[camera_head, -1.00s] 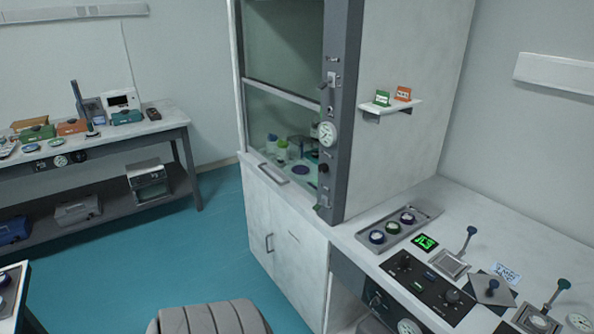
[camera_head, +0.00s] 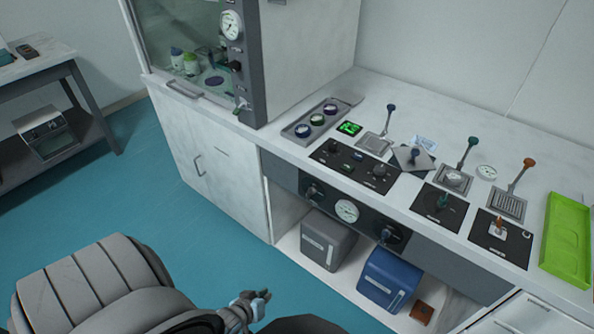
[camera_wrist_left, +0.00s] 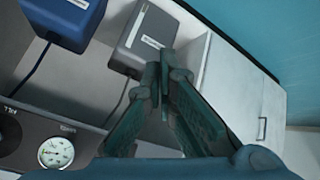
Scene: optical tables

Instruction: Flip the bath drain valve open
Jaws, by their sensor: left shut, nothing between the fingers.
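I cannot tell which control is the bath drain valve. On the bench top stand a blue-knobbed lever (camera_head: 391,108), a teal-knobbed lever (camera_head: 472,142) and an orange-knobbed lever (camera_head: 529,163), each on a grey grated base. In front are a teal handle (camera_head: 442,202) and an orange handle (camera_head: 498,222) on black plates. My left gripper (camera_head: 263,296) is low over the floor in front of the bench, clear of the controls. In the wrist view its fingers (camera_wrist_left: 165,72) are together and empty, in front of the grey box. My right gripper is not in view.
Below the bench top is a dark panel with a gauge (camera_head: 347,210) and knobs. A grey box (camera_head: 328,240) and a blue box (camera_head: 391,280) sit on the shelf. A green tray (camera_head: 568,240) lies at right. A fume cupboard (camera_head: 215,165) stands left. The floor between is clear.

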